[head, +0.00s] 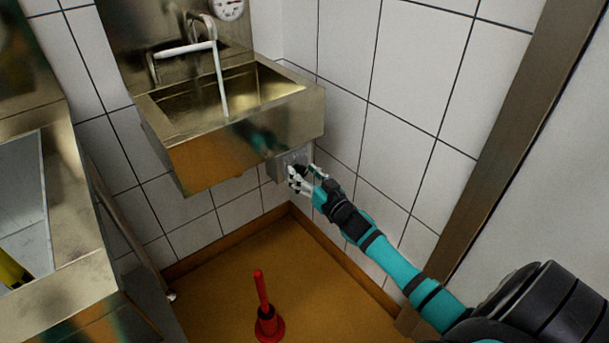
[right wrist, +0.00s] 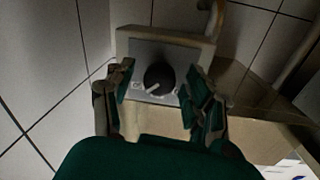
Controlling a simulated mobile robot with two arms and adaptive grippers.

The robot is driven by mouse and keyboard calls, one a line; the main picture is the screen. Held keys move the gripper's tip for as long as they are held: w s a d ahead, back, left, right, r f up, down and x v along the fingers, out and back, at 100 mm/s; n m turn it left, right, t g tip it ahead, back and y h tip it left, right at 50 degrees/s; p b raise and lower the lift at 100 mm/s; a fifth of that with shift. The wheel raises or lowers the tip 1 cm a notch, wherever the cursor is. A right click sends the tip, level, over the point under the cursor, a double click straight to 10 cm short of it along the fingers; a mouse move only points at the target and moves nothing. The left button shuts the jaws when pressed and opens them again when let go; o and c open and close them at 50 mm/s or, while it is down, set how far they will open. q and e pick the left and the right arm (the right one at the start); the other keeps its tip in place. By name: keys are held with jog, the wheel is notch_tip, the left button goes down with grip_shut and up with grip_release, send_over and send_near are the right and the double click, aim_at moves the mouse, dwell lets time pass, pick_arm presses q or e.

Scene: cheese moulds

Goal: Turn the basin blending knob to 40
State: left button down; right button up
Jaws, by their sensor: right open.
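The blending knob (right wrist: 159,77) is a round black dial with a pale pointer on a grey plate (right wrist: 135,52), seen in the right wrist view. The pointer aims to the lower left there. Marks on the plate are too small to read. My right gripper (right wrist: 160,85) is open, with one finger on each side of the knob and gaps between. In the head view my right gripper (head: 303,172) is at the control box (head: 276,169) beside the basin (head: 220,150) and partly hides the knob. My left gripper is not in view.
A white spout (head: 220,85) hangs over the basin, with a round gauge (head: 228,8) above. A red plunger (head: 265,318) stands on the floor. A metal counter (head: 75,255) is at the left. The tiled wall is close to my right arm.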

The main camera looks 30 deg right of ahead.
grip_shut()
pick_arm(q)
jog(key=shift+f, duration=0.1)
pick_arm(e)
jog(key=shift+n, duration=0.4)
jog(key=shift+n+p, duration=0.35)
jog(key=shift+n, duration=0.25)
jog(key=n, duration=0.2)
jog(key=shift+n, duration=0.3)
jog(key=shift+n+p, duration=0.3)
jog(key=shift+n, duration=0.8)
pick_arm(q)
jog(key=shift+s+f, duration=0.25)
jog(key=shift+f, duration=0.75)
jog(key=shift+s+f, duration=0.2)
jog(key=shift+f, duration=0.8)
pick_arm(e)
jog(key=shift+f+n+t, duration=0.1)
jog(key=shift+n+t, duration=0.2)
jog(key=shift+n, duration=0.7)
jog(key=shift+n+y, duration=0.3)
